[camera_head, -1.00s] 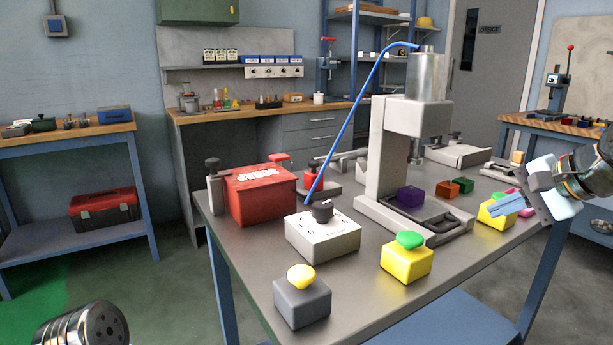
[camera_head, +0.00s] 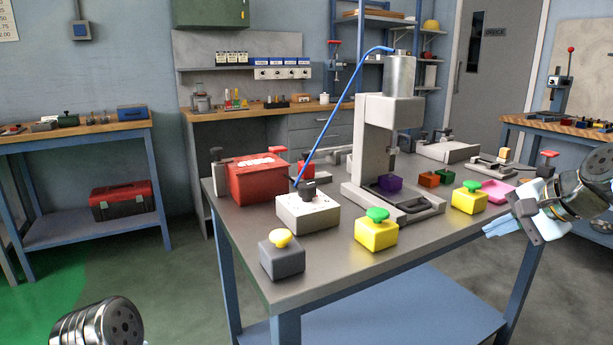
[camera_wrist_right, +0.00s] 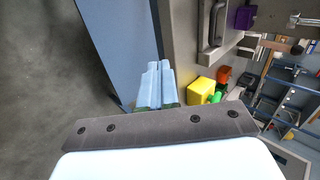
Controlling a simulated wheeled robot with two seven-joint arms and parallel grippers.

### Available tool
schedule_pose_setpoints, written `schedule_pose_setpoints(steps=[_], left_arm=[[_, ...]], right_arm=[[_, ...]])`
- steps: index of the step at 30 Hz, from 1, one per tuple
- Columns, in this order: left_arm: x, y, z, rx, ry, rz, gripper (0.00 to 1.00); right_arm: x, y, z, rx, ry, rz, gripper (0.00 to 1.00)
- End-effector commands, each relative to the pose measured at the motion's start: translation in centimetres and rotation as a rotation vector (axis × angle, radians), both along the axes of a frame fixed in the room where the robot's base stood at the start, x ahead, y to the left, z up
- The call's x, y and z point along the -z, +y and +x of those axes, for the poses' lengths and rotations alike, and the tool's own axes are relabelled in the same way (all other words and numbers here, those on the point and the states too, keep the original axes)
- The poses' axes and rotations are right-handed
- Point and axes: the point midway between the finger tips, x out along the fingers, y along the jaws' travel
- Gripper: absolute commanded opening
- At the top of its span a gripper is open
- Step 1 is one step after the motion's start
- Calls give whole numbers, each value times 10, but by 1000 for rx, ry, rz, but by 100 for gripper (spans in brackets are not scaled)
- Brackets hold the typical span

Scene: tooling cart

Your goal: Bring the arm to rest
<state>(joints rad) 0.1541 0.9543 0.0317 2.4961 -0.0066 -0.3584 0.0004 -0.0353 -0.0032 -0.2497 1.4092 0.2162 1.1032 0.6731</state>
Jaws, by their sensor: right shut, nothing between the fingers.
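My right gripper (camera_head: 491,230) is at the right of the head view, just off the table's right edge, with its pale blue fingers pointing left. In the right wrist view its fingers (camera_wrist_right: 156,84) lie side by side, shut and empty, beside the table edge. The steel table (camera_head: 330,262) holds a press (camera_head: 372,140), with a purple block (camera_head: 390,183) at its base. A rounded metal part of my left arm (camera_head: 97,325) shows at the bottom left; the left gripper is out of view.
A yellow box with green button (camera_head: 376,236), a grey box with yellow button (camera_head: 282,262) and a red box (camera_head: 257,182) stand on the table. Floor beyond the right edge is clear.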

Motion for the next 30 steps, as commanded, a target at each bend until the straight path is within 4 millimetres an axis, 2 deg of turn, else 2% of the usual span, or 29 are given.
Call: schedule_pose_setpoints(steps=[5, 8, 11, 14, 17, 18, 20, 21, 23, 24, 26, 27, 30], left_arm=[[0, 0, 0, 0, 0, 0, 78], [0, 0, 0, 0, 0, 0, 78], [0, 0, 0, 0, 0, 0, 78], [0, 0, 0, 0, 0, 0, 78], [0, 0, 0, 0, 0, 0, 78], [0, 0, 0, 0, 0, 0, 78], [0, 0, 0, 0, 0, 0, 78], [0, 0, 0, 0, 0, 0, 78], [0, 0, 0, 0, 0, 0, 78], [0, 0, 0, 0, 0, 0, 78], [0, 0, 0, 0, 0, 0, 78], [0, 0, 0, 0, 0, 0, 78], [0, 0, 0, 0, 0, 0, 78]], right_arm=[[47, 14, 23, -32, 36, -39, 0], [82, 25, 36, -59, 60, -70, 0], [128, 38, 49, -95, 88, -109, 0], [189, 57, 57, -150, 125, -156, 0], [268, 83, 54, -232, 171, -213, 0], [302, 94, 48, -271, 189, -236, 0], [350, 112, 35, -335, 212, -268, 0], [381, 124, 22, -380, 227, -286, 0], [425, 143, -2, -453, 245, -310, 0], [452, 156, -21, -503, 256, -323, 0], [488, 174, -53, -580, 266, -337, 0], [508, 186, -76, -630, 272, -341, 0], [543, 213, -131, -745, 274, -343, 0]])
